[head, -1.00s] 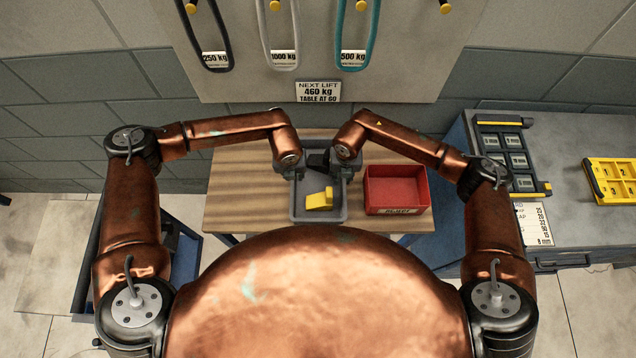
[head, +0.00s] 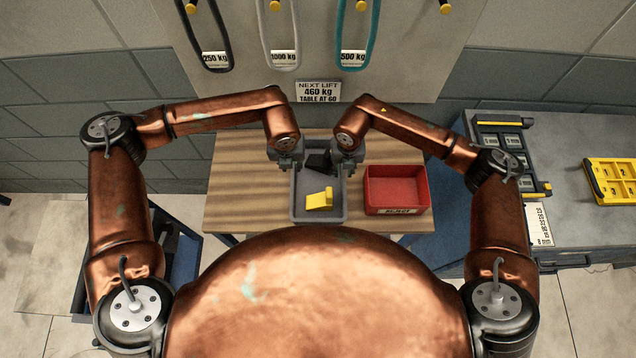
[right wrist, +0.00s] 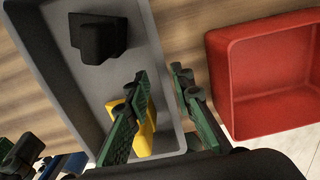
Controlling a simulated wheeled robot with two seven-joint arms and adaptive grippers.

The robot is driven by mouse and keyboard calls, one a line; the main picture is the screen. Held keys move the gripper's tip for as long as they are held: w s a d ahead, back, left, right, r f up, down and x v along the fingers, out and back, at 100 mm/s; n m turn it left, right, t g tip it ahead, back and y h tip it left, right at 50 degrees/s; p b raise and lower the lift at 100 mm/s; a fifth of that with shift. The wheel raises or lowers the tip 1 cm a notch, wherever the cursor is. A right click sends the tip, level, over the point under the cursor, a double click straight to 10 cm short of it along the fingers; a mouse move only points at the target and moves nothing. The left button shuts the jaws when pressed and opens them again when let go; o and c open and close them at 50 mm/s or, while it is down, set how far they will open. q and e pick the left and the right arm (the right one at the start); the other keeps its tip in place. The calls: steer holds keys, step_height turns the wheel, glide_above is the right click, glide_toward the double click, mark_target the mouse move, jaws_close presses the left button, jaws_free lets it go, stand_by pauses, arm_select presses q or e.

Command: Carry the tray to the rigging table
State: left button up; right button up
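The grey tray (head: 299,214) rests on the wooden table (head: 240,185), left of a red bin. A yellow block (head: 319,200) and a black piece (head: 318,161) lie in it. They also show in the right wrist view, the yellow one (right wrist: 142,128) partly behind a finger. My left gripper (head: 286,163) is at the tray's left wall, its fingers apart. My right gripper (head: 348,160) is at the right wall. In the right wrist view that gripper (right wrist: 160,115) is open, one finger over the tray's inside and one outside the wall, seemingly clear of it.
The red bin (head: 397,188) stands close to the tray's right side. Slings with weight labels hang on the board (head: 420,60) behind, above a "NEXT LIFT 460 kg" sign (head: 318,92). A grey bench (head: 565,160) with a yellow case (head: 612,181) is at right. The table's left part is bare.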

step_height(320, 180, up, 6)
steer(key=shift+s, duration=0.1)
stand_by(0.6)
